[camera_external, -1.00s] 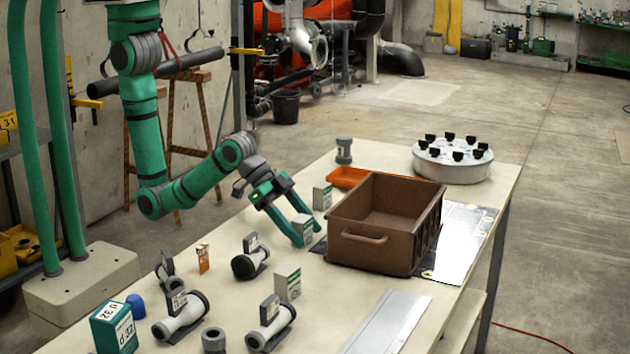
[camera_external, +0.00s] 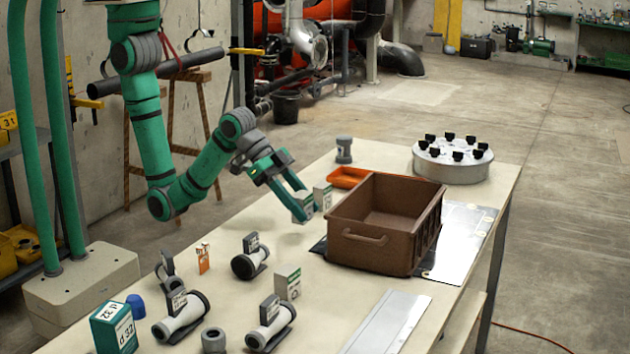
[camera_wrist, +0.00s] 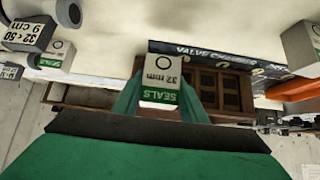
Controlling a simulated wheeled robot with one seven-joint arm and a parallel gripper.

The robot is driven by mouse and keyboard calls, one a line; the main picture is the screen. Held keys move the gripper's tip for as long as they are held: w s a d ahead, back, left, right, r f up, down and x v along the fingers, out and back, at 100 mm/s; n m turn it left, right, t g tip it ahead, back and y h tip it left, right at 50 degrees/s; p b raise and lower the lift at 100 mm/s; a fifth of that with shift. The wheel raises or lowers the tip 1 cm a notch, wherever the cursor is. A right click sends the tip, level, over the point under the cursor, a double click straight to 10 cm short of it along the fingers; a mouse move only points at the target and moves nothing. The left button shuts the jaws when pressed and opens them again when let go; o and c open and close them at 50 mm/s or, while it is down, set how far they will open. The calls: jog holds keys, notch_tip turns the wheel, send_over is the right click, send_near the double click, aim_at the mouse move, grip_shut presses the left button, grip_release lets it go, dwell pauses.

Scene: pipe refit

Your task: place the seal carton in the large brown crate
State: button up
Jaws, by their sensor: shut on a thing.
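My gripper (camera_external: 294,198) is shut on a small white and green seal carton (camera_external: 302,208), held above the table to the left of the crate. In the wrist view the carton (camera_wrist: 161,80) sits between the fingertips, its face reading "SEALS" and "32 mm" upside down. The large brown crate (camera_external: 367,252) stands on the table with its top open and a handle on its near side. In the external view its visible inside looks empty. Part of the crate (camera_wrist: 227,112) also shows behind the carton in the wrist view.
Another white and green carton (camera_external: 322,197) stands close beside the held one, near the crate. A third carton (camera_external: 288,281) and several pipe fittings stand on the near left of the table. An orange tray (camera_external: 346,178) lies behind the crate, and a flanged drum (camera_external: 452,164) beyond.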

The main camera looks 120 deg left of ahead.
aim_at(307, 195)
jog(key=r, duration=0.3)
jog(key=shift+w+a+r, duration=0.15)
jog(key=shift+w+r, duration=0.1)
jog(key=shift+r, duration=0.05)
jog(key=w+a+r, duration=0.4)
jog(key=w+a, duration=0.1)
jog(key=w, duration=0.2)
jog(key=x, duration=0.5)
jog(key=w+r+x, duration=0.1)
jog(key=x, duration=0.4)
jog(key=w+r+x, duration=0.1)
jog(key=x, duration=0.4)
jog(key=shift+w+a+r, duration=0.1)
jog(key=shift+w+a, duration=0.25)
jog(key=shift+w, duration=0.05)
jog(key=shift+w+f, duration=0.5)
jog(key=shift+f, duration=1.6)
jog(key=shift+f, duration=0.1)
jog(key=o, duration=1.1)
jog(key=shift+f, duration=0.1)
